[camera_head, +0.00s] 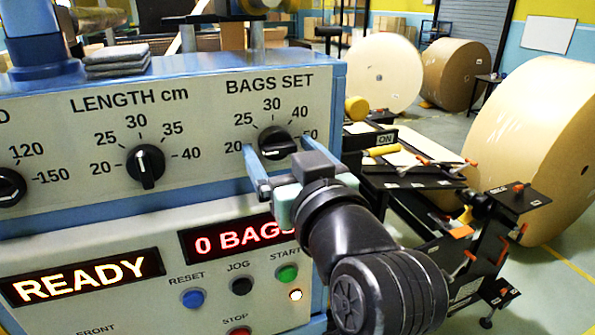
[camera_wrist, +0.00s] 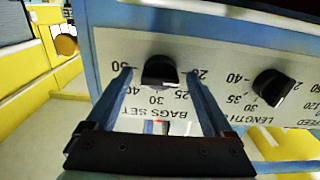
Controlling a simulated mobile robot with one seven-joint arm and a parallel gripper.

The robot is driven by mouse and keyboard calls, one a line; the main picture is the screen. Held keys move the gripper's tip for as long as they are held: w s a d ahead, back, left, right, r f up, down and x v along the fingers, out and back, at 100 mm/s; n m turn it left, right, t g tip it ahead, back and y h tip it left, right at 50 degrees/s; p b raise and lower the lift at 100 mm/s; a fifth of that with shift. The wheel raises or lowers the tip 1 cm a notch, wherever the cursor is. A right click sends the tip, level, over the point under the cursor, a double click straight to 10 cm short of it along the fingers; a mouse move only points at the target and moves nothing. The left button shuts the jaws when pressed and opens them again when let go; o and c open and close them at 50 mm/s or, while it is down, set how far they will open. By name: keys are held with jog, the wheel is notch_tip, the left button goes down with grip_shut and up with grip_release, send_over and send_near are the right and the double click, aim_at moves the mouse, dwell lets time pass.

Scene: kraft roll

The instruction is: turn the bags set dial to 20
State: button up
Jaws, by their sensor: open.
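The bags set dial (camera_head: 277,143) is a black knob on the grey panel, under the words BAGS SET, with a scale from 20 at its left to 50 at its right. Its grip bar lies about level; I cannot tell clearly which end is the pointer. In the wrist view the dial (camera_wrist: 160,71) appears upside down, with 50 at left and 20 at right. My gripper (camera_head: 276,150) is open in front of the dial. In the wrist view, the blue fingers of my gripper (camera_wrist: 158,74) stand on either side of the knob with gaps.
The length dial (camera_head: 146,166) is left of the bags set dial. Below are a READY display (camera_head: 85,276), a 0 BAGS display (camera_head: 232,238), and reset, jog, start and stop buttons. Grey cloths (camera_head: 116,60) lie on top. Large paper rolls (camera_head: 540,150) stand at right.

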jog(key=b+v, duration=0.2)
jog(key=v, duration=1)
jog(key=shift+b, duration=0.3)
jog(key=shift+s, duration=0.1)
